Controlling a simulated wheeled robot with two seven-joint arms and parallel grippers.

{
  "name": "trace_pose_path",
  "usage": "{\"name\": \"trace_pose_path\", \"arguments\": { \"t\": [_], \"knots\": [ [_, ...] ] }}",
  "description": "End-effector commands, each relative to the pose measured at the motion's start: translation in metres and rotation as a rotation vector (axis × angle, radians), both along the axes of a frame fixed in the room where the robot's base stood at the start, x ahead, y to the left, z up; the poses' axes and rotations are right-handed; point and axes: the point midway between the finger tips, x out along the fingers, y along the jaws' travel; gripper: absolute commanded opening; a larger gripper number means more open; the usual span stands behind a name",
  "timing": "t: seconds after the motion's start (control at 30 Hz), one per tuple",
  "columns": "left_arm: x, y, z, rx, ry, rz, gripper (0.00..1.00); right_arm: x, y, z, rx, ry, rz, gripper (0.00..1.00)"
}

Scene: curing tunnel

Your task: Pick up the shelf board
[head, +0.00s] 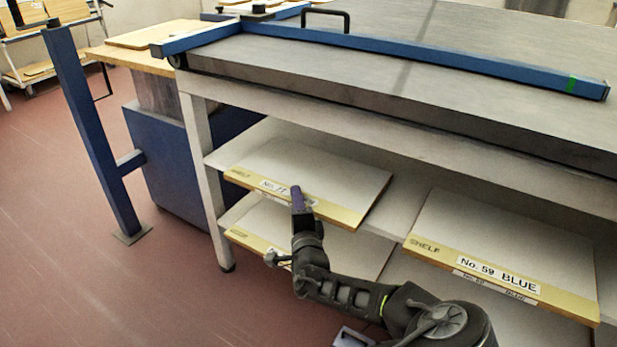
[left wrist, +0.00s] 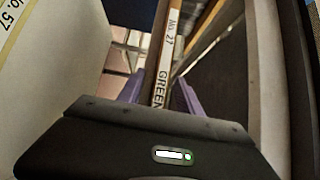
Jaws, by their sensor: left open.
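A shelf board (head: 330,175) with a pale top and a yellow front edge lies in the upper left bay under the bench; its label is partly hidden by my gripper. My left gripper (head: 299,200), with purple fingers, is open at this front edge. In the left wrist view a board edge labelled No. 27 GREEN (left wrist: 168,45) runs between the open fingers (left wrist: 158,95). I cannot tell whether they touch it. My right gripper is not in view.
Another board (head: 335,245) lies on the level below. Board No. 59 BLUE (head: 510,245) is to the right, with another label beneath it. The grey bench top (head: 430,85) with a blue rail (head: 450,62) overhangs the shelves. A blue post (head: 95,140) stands left.

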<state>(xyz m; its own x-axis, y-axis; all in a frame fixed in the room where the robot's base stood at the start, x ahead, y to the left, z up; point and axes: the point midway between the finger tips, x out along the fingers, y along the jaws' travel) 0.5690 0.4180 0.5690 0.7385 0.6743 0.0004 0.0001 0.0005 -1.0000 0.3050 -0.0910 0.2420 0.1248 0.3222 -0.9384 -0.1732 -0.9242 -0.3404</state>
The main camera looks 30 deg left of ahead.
Motion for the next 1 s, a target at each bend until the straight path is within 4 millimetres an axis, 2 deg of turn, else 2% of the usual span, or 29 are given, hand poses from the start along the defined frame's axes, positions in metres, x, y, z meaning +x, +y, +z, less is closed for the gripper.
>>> {"name": "trace_pose_path", "arguments": {
  "t": [0.3, 0.8, 1.0],
  "knots": [
    [-0.0002, -0.0002, -0.0003, 0.0, 0.0, 0.0, 0.41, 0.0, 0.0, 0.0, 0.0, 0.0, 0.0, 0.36],
    [-0.0002, -0.0002, -0.0003, 0.0, 0.0, 0.0, 0.0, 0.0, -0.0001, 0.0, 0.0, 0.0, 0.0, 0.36],
    [-0.0002, -0.0002, -0.0004, -0.001, 0.001, 0.0, 0.0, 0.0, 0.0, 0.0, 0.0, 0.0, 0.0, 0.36]
  ]
}}
